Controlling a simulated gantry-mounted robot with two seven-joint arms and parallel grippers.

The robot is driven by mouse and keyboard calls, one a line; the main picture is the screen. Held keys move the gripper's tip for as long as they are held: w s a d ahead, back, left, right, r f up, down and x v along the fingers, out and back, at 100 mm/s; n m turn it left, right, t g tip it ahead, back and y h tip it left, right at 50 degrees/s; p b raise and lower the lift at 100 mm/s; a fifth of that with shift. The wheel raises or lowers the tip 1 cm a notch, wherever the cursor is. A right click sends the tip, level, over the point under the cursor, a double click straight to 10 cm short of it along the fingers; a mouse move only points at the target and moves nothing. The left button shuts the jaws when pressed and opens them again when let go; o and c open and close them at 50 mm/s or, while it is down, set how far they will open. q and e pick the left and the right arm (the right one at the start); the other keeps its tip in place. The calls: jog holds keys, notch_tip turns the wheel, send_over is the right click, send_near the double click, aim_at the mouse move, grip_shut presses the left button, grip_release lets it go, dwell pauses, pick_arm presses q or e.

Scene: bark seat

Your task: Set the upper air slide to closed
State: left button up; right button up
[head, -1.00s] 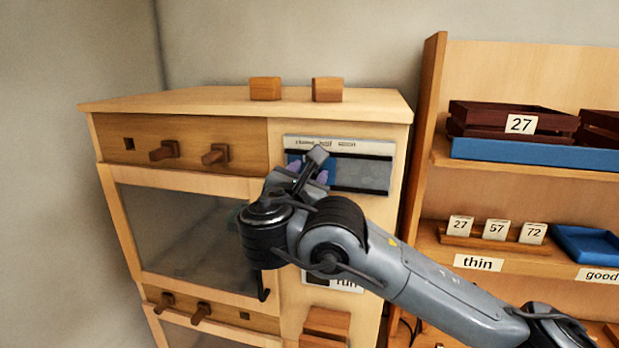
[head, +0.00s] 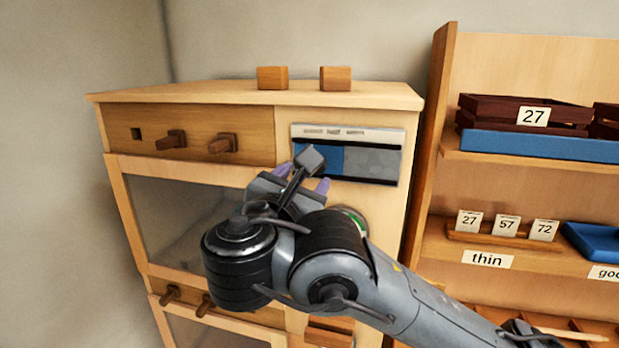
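The panel (head: 375,164) at the cabinet's upper right has a pale label strip on top with small words too blurred to read. Below them is a window, blue at left and patterned grey at right. My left gripper is not in view.
The cabinet's upper wooden strip (head: 198,147) carries two brown pegs and a square hole. A glass door (head: 180,225) is below it. Two wooden blocks (head: 273,78) (head: 336,79) stand on top. Shelves at right hold a dark crate (head: 490,111) and number cards (head: 506,223).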

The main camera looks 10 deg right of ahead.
jog(key=shift+v, duration=1.3)
jog(key=shift+f, duration=0.1)
